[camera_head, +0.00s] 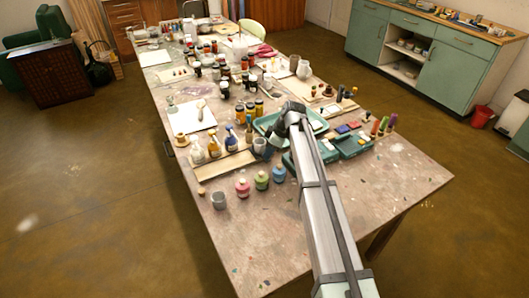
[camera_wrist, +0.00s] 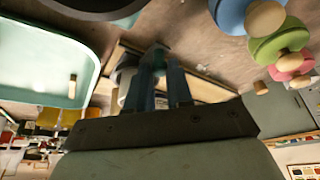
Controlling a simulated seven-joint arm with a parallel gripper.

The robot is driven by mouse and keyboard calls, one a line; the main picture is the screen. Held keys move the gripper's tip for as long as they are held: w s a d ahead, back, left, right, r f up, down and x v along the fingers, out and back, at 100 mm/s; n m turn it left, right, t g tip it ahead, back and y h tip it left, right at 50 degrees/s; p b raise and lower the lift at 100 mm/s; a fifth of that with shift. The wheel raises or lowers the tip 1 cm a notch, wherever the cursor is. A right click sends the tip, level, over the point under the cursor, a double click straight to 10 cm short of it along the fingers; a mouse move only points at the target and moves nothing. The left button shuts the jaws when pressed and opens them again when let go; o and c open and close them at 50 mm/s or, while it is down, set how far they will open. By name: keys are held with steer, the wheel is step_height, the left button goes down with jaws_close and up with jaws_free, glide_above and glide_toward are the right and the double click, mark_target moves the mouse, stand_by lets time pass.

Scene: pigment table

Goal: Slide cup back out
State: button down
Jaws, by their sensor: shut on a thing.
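A small grey cup (camera_head: 260,147) stands at the right end of a wooden rack, just left of my arm's end in the head view. My gripper (camera_head: 272,141) is at the cup's right side. In the wrist view my gripper's blue fingers (camera_wrist: 160,85) are shut on the grey cup (camera_wrist: 122,78), which is mostly hidden behind them. The wooden rack (camera_head: 224,164) shows beside them as pale strips (camera_wrist: 205,88). I cannot tell whether the cup is lifted or rests on a surface.
A teal tray (camera_wrist: 40,90) lies close by. The table's front is clear.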

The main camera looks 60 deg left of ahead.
steer(key=shift+w, duration=0.3)
steer(key=c, duration=1.3)
jaws_free()
steer(key=shift+o, duration=1.4)
steer(key=v, duration=1.3)
steer(key=shift+r, duration=0.45)
steer(key=shift+s+d, duration=0.1)
